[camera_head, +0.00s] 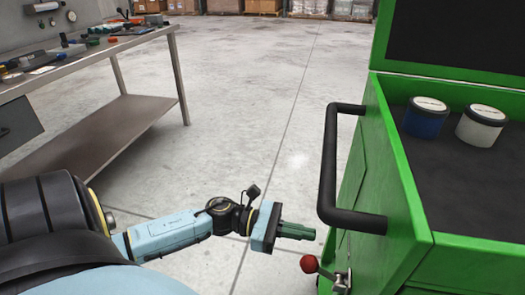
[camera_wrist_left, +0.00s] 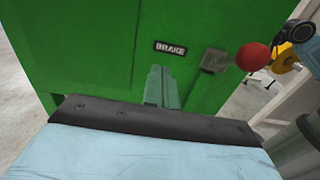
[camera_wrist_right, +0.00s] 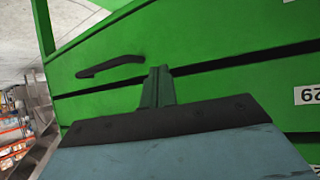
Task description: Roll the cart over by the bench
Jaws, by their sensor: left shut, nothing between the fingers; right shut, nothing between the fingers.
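The green cart (camera_head: 408,215) stands at the right in the head view, with a black push handle (camera_head: 328,180) on its near left side. A brake lever with a red knob (camera_head: 309,264) sits below the handle. It also shows in the left wrist view (camera_wrist_left: 253,56), right of a BRAKE label (camera_wrist_left: 170,48). My left gripper (camera_head: 312,233) is shut and empty, left of the handle and above the knob, pointing at the cart. The bench (camera_head: 95,135) stands at the left. My right gripper (camera_wrist_right: 158,72) is shut and empty, before a green panel with a black pull (camera_wrist_right: 110,66).
Two lidded jars, one blue (camera_head: 425,118) and one white (camera_head: 481,126), stand in the cart's dark top tray. Small tools lie on the bench top. Boxes on pallets (camera_head: 310,8) line the back. The concrete floor (camera_head: 240,100) between bench and cart is clear.

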